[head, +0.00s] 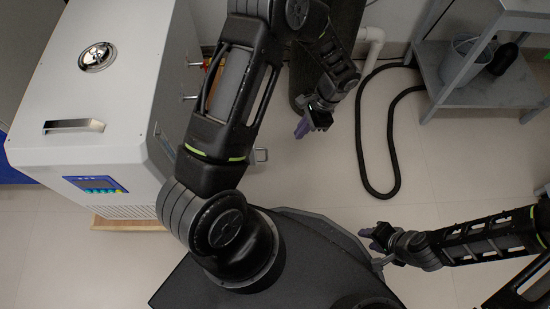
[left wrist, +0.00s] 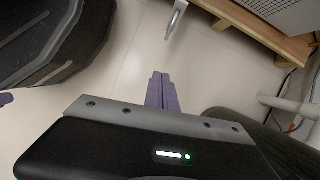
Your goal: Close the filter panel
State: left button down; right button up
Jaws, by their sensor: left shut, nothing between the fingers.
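The white distiller cabinet (head: 115,85) stands at the left of the head view, with a vented lower front. I cannot tell which part is the filter panel; my left arm hides much of the cabinet's right side. A small metal handle (head: 261,155) sticks out past that arm. A similar metal piece shows in the left wrist view (left wrist: 177,18), ahead of my fingertips and apart from them. My left gripper (head: 303,127) is shut and empty, with its purple fingers together in the left wrist view (left wrist: 161,77). My right gripper (head: 368,232) is at the lower right, seen small.
A grey metal shelf (head: 480,92) with a bucket stands at the upper right. A wooden base (left wrist: 265,28) lies under the cabinet. Pale floor is clear between the hose and my base.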

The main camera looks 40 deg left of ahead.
pick_arm(q)
jog(key=shift+w+a, duration=0.1)
jog(key=shift+a, duration=0.15)
jog(key=s+a+f+b, duration=0.5)
jog(key=f, duration=0.4)
jog(key=shift+s+f, duration=0.15)
jog(key=shift+s, duration=0.25)
jog(key=shift+s+a, duration=0.1)
